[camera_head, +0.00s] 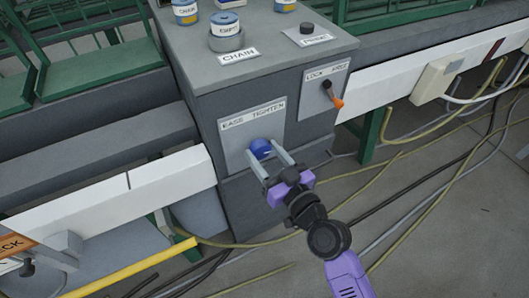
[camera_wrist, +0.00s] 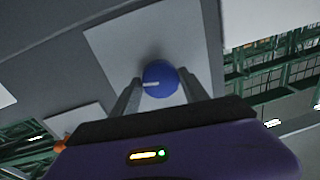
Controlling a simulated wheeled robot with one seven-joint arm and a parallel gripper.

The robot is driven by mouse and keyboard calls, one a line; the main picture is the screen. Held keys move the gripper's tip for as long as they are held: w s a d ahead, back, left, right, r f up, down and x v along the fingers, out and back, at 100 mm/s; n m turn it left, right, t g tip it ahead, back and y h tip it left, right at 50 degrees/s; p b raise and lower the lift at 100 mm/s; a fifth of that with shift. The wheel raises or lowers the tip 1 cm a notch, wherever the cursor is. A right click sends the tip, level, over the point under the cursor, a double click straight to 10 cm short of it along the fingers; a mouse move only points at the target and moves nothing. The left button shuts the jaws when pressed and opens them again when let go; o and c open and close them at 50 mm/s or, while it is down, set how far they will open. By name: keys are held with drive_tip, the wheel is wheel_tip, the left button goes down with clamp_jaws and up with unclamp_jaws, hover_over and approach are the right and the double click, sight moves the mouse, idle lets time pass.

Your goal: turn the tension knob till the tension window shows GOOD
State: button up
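The tension knob (camera_head: 261,148) is a blue round knob on a light plate (camera_head: 237,118) lettered EASE TIGHTEN, on the front of the grey machine. My gripper (camera_head: 264,150) reaches it from the front, one finger on each side. In the wrist view the blue knob (camera_wrist: 160,80) sits between the fingertips with no clear gap at either side, so the gripper looks shut on it. The knob's white mark points left in that view. I cannot make out a tension window or the word GOOD in either view.
A LOCK FREE plate (camera_head: 323,88) with an orange-tipped lever (camera_head: 334,96) is right of the knob. Cables (camera_head: 410,180) lie across the floor.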

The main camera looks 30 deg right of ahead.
drive_tip(key=c, duration=0.8)
drive_tip(key=shift+c, duration=0.2)
drive_tip(key=m, duration=0.3)
drive_tip(key=shift+f+m+b, duration=0.1)
drive_tip(key=shift+m+b, duration=0.2)
drive_tip(key=shift+b, duration=0.1)
drive_tip(key=shift+m, duration=2)
drive_tip(key=shift+t, duration=0.3)
drive_tip(key=o, duration=1.4)
drive_tip(key=shift+c, duration=0.2)
